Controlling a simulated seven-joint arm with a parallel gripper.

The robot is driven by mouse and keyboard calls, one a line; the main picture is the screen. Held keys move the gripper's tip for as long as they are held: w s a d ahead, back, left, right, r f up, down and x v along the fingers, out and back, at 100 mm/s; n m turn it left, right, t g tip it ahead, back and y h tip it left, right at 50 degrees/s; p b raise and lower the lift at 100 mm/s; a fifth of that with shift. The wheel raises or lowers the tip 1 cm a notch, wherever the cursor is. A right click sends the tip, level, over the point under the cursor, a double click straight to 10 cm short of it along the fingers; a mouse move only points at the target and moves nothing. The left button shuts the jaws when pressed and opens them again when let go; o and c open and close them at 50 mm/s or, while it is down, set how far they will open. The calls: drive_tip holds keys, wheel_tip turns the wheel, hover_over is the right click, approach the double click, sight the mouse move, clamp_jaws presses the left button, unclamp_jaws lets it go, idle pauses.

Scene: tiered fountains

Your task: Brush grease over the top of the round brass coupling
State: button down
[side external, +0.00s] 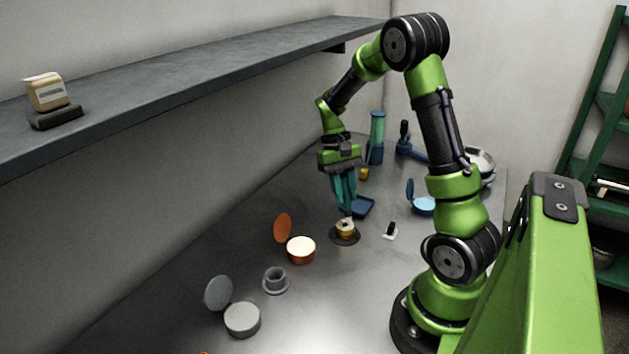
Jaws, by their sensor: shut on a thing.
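The round brass coupling (345,229) sits on a dark round base (335,239) in the middle of the table. My gripper (346,205) points down just above it, with its teal fingers close together. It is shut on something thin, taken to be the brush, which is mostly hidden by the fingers. I cannot tell whether its tip touches the coupling's top. An orange pot (301,250) with pale contents stands open to the left, its orange lid (283,228) raised. A blue pot (423,206) and a grey pot (242,320) also have raised lids.
A grey flanged part (275,281) stands near the grey pot. A blue tray (364,207) lies behind the coupling, and a small black-and-white item (390,231) to its right. A teal-and-blue cylinder (376,138) stands farther back. A wall shelf (200,75) overhangs the left side.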

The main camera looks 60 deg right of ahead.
drive_tip(key=shift+a+f, duration=0.1)
drive_tip(key=shift+a, duration=0.3)
drive_tip(key=shift+w+a, duration=0.3)
drive_tip(key=shift+w+d, duration=0.7)
drive_tip(key=shift+d, duration=0.05)
drive_tip(key=shift+r, duration=3.1)
drive_tip(key=shift+r, duration=1.55)
